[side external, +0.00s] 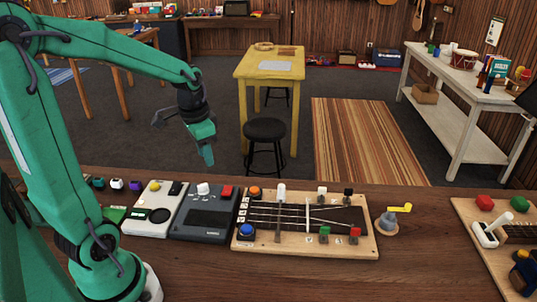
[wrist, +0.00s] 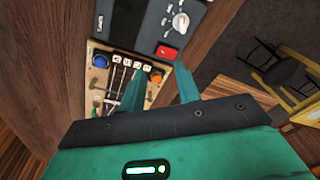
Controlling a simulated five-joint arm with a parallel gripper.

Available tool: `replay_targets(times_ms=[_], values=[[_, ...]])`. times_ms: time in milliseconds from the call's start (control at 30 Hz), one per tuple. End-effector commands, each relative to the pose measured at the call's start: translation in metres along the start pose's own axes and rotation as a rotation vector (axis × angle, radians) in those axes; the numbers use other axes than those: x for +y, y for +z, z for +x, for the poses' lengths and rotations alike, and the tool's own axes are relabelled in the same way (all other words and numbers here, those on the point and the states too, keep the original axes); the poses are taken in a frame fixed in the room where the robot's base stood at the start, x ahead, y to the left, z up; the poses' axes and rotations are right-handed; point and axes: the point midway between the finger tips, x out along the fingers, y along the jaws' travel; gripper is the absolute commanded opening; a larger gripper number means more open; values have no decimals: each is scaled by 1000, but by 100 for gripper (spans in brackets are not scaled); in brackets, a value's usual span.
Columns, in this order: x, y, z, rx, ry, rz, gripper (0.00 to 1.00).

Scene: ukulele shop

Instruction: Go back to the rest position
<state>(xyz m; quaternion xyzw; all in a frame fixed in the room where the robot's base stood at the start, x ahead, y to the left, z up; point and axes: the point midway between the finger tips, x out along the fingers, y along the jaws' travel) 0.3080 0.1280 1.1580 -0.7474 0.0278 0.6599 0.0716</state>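My gripper (side external: 206,152) is teal with dark joints. In the side external view it hangs in the air above and behind the workbench (side external: 190,285), fingers pointing down. The board also shows in the wrist view (wrist: 98,72). The gripper is clear of the board.
Left of the board sit a dark grey box with a red button (side external: 205,220) and a pale box (side external: 150,210). A yellow crank on a round base (side external: 389,222) stands right of it. A black stool (side external: 265,130) and yellow table (side external: 270,68) stand beyond the bench.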

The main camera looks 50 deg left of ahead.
Motion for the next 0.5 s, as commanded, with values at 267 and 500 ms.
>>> replay_targets(times_ms=[267, 500], values=[[50, 8, -40, 117, -28, -42, 33], [87, 24, -65, 219, -25, -83, 33]])
